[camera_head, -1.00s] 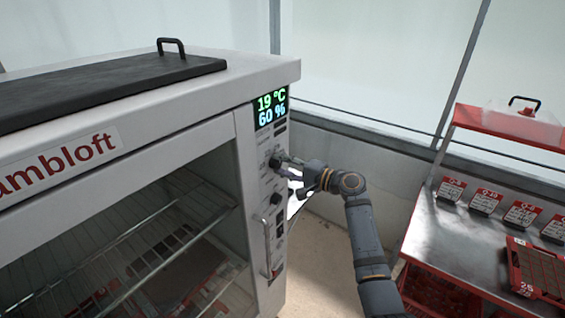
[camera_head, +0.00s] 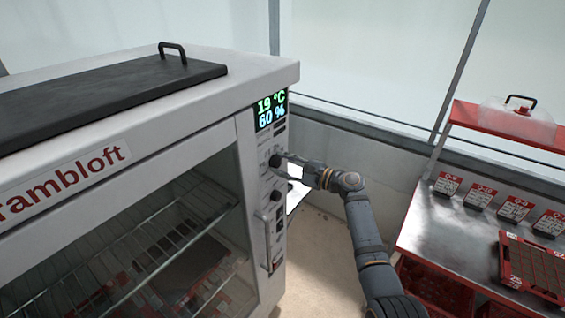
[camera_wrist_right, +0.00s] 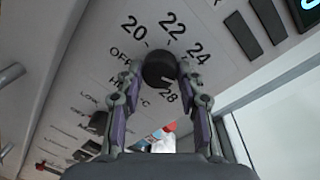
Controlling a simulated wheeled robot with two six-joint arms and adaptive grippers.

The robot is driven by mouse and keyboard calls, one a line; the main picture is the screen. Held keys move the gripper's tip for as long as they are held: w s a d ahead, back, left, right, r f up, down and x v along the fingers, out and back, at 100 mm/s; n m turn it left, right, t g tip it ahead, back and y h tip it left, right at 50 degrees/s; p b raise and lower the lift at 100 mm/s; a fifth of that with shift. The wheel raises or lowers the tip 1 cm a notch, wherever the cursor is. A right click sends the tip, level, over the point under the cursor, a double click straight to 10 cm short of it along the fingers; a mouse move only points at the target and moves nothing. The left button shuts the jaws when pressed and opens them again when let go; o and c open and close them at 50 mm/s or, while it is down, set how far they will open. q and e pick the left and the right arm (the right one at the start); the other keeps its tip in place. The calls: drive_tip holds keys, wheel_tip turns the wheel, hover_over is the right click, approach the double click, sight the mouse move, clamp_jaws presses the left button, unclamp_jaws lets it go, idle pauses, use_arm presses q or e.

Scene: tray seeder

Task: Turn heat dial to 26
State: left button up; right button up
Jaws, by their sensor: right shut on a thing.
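The heat dial (camera_wrist_right: 159,69) is a round black knob on the pale panel of the cabinet, with printed marks 20, 22, 24 and 28 around it. The 26 mark is hidden behind a finger, and I cannot read the pointer surely. My right gripper (camera_wrist_right: 157,75) is shut on the dial, one finger on each side. In the head view, the dial (camera_head: 275,160) is the upper knob, and my right gripper reaches it from the right. The display (camera_head: 271,109) reads 19 °C and 60 %. My left gripper is not in view.
A second black knob (camera_head: 276,196) and a door handle (camera_head: 266,243) sit below the dial. The cabinet (camera_head: 245,75) has a glass door. A metal bench (camera_head: 440,225) with labelled cards and a red tray stands at right. Bare floor lies between.

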drive_tip(key=shift+m, duration=0.6)
drive_tip(key=o, duration=1.2)
drive_tip(key=shift+c, duration=0.2)
drive_tip(key=shift+d, duration=0.1)
drive_tip(key=shift+s+d, duration=0.15)
drive_tip(key=shift+d, duration=0.1)
drive_tip(key=v, duration=1.1)
drive_tip(key=shift+s+d+f, duration=0.1)
drive_tip(key=shift+d, duration=0.05)
